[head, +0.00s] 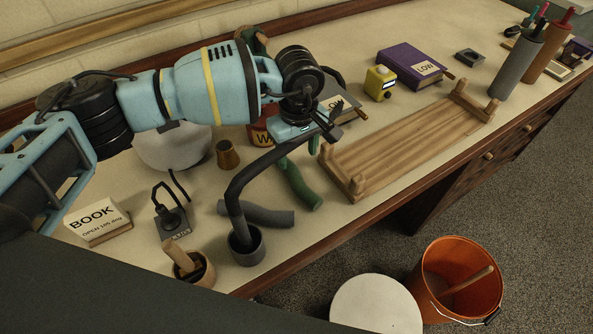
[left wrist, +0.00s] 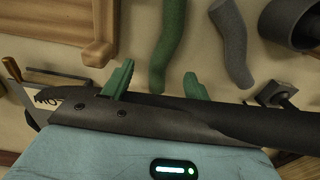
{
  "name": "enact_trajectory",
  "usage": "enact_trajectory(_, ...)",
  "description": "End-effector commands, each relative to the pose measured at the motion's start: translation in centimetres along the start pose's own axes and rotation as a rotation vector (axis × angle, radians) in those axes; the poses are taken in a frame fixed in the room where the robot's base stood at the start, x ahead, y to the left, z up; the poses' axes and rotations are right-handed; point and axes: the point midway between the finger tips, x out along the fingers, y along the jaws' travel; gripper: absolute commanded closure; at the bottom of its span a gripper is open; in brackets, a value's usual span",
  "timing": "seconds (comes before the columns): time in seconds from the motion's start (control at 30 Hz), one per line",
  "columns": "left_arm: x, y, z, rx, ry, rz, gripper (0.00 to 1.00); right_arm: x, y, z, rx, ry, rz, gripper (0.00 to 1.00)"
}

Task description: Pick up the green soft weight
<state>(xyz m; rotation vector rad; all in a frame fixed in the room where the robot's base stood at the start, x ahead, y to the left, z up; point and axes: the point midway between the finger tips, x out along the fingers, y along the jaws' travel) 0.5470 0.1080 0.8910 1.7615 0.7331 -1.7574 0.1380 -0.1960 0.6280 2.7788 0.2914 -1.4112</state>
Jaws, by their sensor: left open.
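The green soft weight (head: 301,187) is a bent, rounded green roll lying on the table, left of the wooden rack. Its upper end is partly hidden by my left gripper and a dark bent tube. In the left wrist view the green weight (left wrist: 171,40) lies beyond the fingertips, roughly in line with the gap between them. My left gripper (head: 298,150) is open and empty near the weight's upper end. Its two green fingers stand apart in the left wrist view (left wrist: 158,85). Contact with the weight cannot be told. My right gripper is not in view.
A grey soft roll (head: 262,214) lies left of the green one. The wooden rack (head: 400,150) is to the right. A brass cup (head: 227,154) stands left.

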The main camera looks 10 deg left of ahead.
Motion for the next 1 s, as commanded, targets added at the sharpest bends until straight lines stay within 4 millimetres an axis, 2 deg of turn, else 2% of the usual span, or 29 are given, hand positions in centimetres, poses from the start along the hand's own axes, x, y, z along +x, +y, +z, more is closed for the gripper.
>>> enact_trajectory(0.3,2.5,-0.1,0.1,-0.002,-0.002,0.0,0.42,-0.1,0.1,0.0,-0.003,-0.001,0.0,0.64)
enact_trajectory(0.47,2.8,-0.1,0.1,-0.002,-0.003,0.001,0.42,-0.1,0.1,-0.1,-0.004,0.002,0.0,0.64)
enact_trajectory(0.8,7.1,-0.6,0.3,-0.003,-0.003,-0.001,0.42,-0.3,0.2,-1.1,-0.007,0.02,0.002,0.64)
enact_trajectory(1.0,7.8,-0.6,0.3,-0.002,-0.003,0.001,0.42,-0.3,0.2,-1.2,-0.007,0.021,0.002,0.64)
